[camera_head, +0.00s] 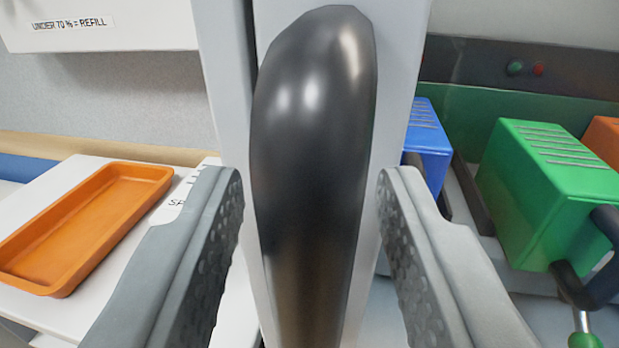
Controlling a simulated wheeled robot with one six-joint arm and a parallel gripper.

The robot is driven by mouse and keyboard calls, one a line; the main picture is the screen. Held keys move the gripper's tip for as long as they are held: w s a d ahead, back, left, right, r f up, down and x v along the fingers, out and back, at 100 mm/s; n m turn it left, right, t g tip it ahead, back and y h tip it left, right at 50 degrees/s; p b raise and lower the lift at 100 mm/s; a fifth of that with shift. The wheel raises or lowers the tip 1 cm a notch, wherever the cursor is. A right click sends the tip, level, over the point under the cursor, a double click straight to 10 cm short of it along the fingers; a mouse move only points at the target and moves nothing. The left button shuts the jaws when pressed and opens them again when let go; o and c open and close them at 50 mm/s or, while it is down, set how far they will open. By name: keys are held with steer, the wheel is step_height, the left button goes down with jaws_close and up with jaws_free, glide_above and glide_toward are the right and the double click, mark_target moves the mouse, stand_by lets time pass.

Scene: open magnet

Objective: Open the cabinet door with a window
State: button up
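A dark, glossy upright handle (312,150) fills the middle of the view, very close to the camera. It stands in front of a pale grey door frame edge (228,60). My gripper (312,225) is open, with one grey textured finger on each side of the handle. A gap shows between each finger and the handle, so neither finger appears to touch it. The lower end of the handle runs out of the picture. A cabinet interior shows to the right of the frame; I cannot tell whether glass covers it.
To the right are a green box (545,190) with a dark handle, a blue box (427,135) and part of an orange box (604,140). At left, an orange tray (85,225) lies on a white surface (215,300). A labelled white panel (120,35) is above.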

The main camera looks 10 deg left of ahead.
jaws_close()
stand_by(0.3)
